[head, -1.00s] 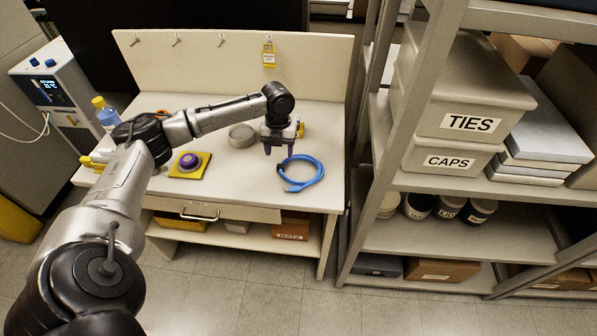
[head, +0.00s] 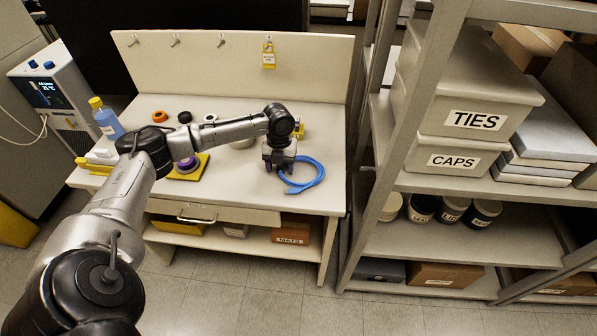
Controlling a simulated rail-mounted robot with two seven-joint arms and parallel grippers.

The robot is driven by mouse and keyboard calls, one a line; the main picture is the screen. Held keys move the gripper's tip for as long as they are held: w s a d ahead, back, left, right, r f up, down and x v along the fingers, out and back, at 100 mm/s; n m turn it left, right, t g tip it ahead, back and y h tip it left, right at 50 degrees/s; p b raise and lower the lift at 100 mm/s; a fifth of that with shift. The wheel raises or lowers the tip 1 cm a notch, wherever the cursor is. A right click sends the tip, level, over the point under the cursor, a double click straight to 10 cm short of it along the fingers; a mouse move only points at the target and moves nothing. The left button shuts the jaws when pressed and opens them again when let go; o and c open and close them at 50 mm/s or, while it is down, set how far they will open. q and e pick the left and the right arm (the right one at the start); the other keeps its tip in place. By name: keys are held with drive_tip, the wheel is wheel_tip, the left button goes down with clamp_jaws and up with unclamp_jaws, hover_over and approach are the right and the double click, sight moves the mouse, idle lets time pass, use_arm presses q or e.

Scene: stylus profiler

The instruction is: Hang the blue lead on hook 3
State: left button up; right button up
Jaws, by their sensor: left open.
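The blue lead (head: 319,176) lies coiled on the right part of the white bench top. My left gripper (head: 279,168) is open, pointing down over the left edge of the coil and hiding part of it. I cannot tell whether its fingers straddle or touch the lead. Several hooks line the bench's back panel; the third from the left (head: 221,42) is bare, and no hook numbers are readable. The hook to its right carries a yellow tag (head: 268,55). My right gripper is out of view.
A yellow pad (head: 201,168) with a purple object, a grey round object (head: 243,142) and a blue bottle (head: 105,117) stand on the bench. A shelf rack (head: 393,150) with boxes rises close to the right.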

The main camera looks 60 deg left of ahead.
use_arm(q)
drive_tip(key=c, duration=1)
drive_tip(key=shift+r, duration=0.15)
drive_tip(key=shift+r+p, duration=0.3)
drive_tip(key=shift+r, duration=0.3)
drive_tip(key=r, duration=0.1)
drive_tip(key=r+p, duration=0.1)
drive_tip(key=r, duration=0.1)
drive_tip(key=shift+w+d+r+p, duration=0.15)
drive_tip(key=shift+d+r+p, duration=0.15)
drive_tip(key=shift+d, duration=0.1)
drive_tip(key=w+d+r+p, duration=0.1)
drive_tip(key=d+r, duration=0.1)
drive_tip(key=d, duration=0.1)
drive_tip(key=w+d+r+p, duration=0.1)
drive_tip(key=d+r, duration=0.1)
drive_tip(key=d, duration=0.2)
drive_tip(key=w+d+r+p, duration=0.1)
drive_tip(key=d+r, duration=0.1)
drive_tip(key=d, duration=0.1)
drive_tip(key=shift+w+d, duration=0.15)
drive_tip(key=shift+w, duration=0.1)
